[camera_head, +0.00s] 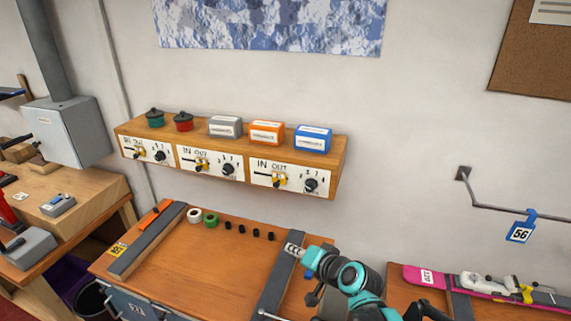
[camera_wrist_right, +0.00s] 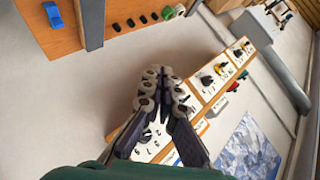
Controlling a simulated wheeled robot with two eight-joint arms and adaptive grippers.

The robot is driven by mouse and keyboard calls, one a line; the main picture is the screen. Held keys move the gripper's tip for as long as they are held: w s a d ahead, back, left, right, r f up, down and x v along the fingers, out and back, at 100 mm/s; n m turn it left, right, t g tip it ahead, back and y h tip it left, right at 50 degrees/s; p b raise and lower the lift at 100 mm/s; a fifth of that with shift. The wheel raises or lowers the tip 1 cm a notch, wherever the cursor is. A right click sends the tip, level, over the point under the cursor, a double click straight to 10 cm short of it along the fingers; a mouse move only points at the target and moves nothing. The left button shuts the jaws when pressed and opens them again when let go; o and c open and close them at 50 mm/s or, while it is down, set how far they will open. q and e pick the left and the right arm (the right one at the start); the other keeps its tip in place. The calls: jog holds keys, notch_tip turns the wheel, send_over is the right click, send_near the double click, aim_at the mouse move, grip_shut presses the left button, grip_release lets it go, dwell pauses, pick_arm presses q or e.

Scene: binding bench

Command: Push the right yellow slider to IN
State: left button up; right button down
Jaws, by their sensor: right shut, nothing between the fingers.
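The right yellow slider (camera_head: 278,179) is on the right white panel (camera_head: 259,180) of the wooden wall shelf. In the head view it sits below the OUT label, at the right of its slot, left of a black dial (camera_head: 311,185). My right gripper (camera_head: 293,250) is shut and empty. In the head view it appears below the panel, apart from the slider, in front of the bench. In the right wrist view the shut fingers (camera_wrist_right: 156,75) cover part of the right panel, and I cannot clearly make out its slider there. My left gripper is not in view.
The middle panel (camera_head: 209,164) and left panel (camera_head: 146,150) have similar sliders and dials. Boxes, including a blue one (camera_head: 312,139), and small pots stand on the shelf (camera_head: 335,160). Below, the bench (camera_head: 200,260) holds tape rolls, several black pieces and dark bars.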

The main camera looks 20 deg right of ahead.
pick_arm(q)
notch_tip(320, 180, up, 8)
jog(key=p, duration=0.5)
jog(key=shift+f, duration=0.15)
pick_arm(e)
jog(key=w+d+r+m+t+h, duration=0.1)
jog(key=w+d+r+m+t, duration=0.3)
jog(key=w+d+r+m, duration=0.2)
notch_tip(320, 180, up, 3)
jog(key=shift+w+d+r, duration=0.1)
jog(key=shift+w+d, duration=0.5)
jog(key=shift+d, duration=0.55)
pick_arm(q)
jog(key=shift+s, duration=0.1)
pick_arm(e)
send_near(279, 182)
jog(key=w+d, duration=0.2)
jog(key=w, duration=0.1)
jog(key=shift+w+a+p, duration=0.3)
jog(key=shift+w+a, duration=0.3)
jog(key=shift+a, duration=0.15)
jog(key=shift+w+a+f, duration=0.4)
jog(key=shift+a, duration=0.25)
